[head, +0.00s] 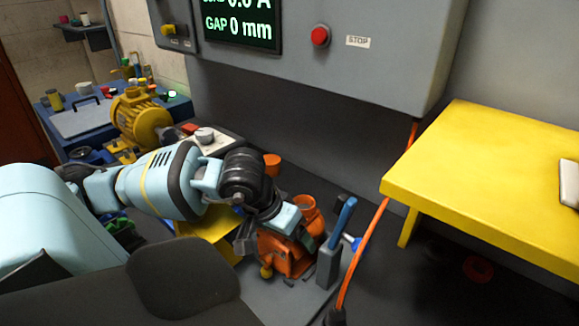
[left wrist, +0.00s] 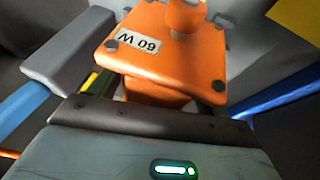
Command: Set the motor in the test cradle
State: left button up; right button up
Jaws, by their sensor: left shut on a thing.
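The orange motor (head: 290,256) is at the middle of the head view, low on a grey plate (head: 262,303). In the left wrist view its orange top (left wrist: 165,55) carries a label reading 60 W. My left gripper (head: 276,222) is shut on the motor from above; its fingertips are mostly hidden. A grey block (head: 328,266) with a blue handle (head: 345,215), apparently part of the test cradle, stands just right of the motor. A grey block also shows in the left wrist view (left wrist: 75,45). Whether the motor is fully seated is hidden. My right gripper is not in view.
A yellow motor (head: 143,118) stands on the blue bench at left. A grey console with a screen (head: 238,25) reading GAP 0 mm and a red button (head: 320,36) is behind. An orange cable (head: 364,240) runs right of the cradle. A yellow table (head: 490,165) stands at right.

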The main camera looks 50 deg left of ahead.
pick_arm(q)
jog(key=shift+w+r, duration=0.1)
jog(key=shift+r, duration=0.1)
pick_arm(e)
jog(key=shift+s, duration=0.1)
pick_arm(q)
jog(key=shift+f, duration=0.2)
jog(key=o, duration=2)
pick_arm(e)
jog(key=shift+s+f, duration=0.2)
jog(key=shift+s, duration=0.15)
pick_arm(q)
jog(key=shift+o, duration=0.2)
jog(key=shift+f, duration=0.1)
